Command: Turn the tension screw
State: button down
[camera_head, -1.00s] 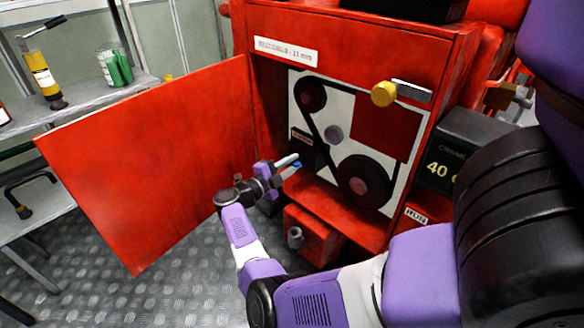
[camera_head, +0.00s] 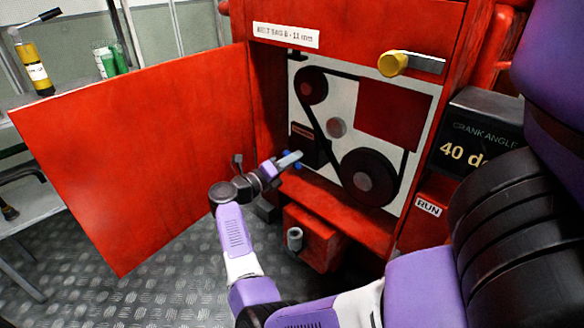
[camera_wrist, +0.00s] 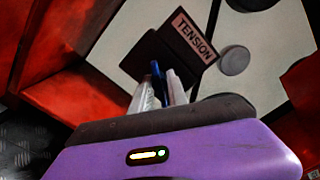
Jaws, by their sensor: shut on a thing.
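The tension screw shows as a blue piece (camera_wrist: 156,70) in the wrist view, in front of a dark block (camera_wrist: 148,52) with a label reading TENSION (camera_wrist: 194,36). My gripper (camera_wrist: 162,90) has its two pale fingers on either side of the blue piece and is shut on it. In the head view my gripper (camera_head: 289,161) reaches into the open red cabinet (camera_head: 262,110), at the lower left of the belt panel. Blue bits show beside the fingers there. The fingers hide part of the screw.
The open red door (camera_head: 130,160) stands left of my arm. A belt runs over an upper pulley (camera_head: 312,88) and a large lower pulley (camera_head: 368,178). A yellow-ended handle (camera_head: 394,63) sticks out at upper right. A red box with a grey stub (camera_head: 294,238) sits below.

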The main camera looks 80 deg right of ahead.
jog(key=m+b, duration=0.4)
jog(key=shift+f, duration=0.35)
jog(key=shift+r+m+b, duration=0.15)
jog(key=shift+m+b, duration=1.35)
jog(key=shift+b, duration=0.15)
jog(key=shift+r, duration=0.1)
jog(key=c, duration=1.3)
grip_release()
jog(key=p+v, duration=0.2)
jog(key=v, duration=0.5)
jog(key=shift+a, duration=0.35)
